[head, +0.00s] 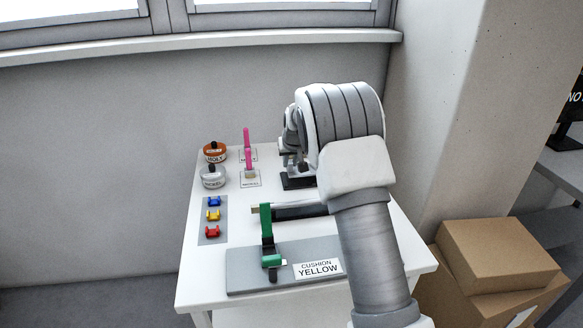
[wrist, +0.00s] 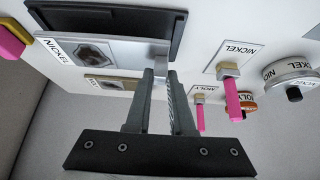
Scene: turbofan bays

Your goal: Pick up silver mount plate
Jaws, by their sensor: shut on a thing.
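The silver mount plate (wrist: 137,50) is in the upper middle of the wrist view, a flat grey piece with a bright end near my fingertips. My gripper (wrist: 163,74) has its two fingers closed on the narrow tab at this end. The plate appears to lie over or just above a NICKEL card (wrist: 58,51); I cannot tell if it is lifted clear. In the head view my arm hides the plate and most of the fingers.
Beside the plate is a black tray-like piece (wrist: 105,18). Pink-handled tools (wrist: 230,98) and labelled round containers (wrist: 292,78) stand nearby. On the white table, a green clamp (head: 267,235) stands on a grey board (head: 240,268). Cardboard boxes (head: 497,255) are at right.

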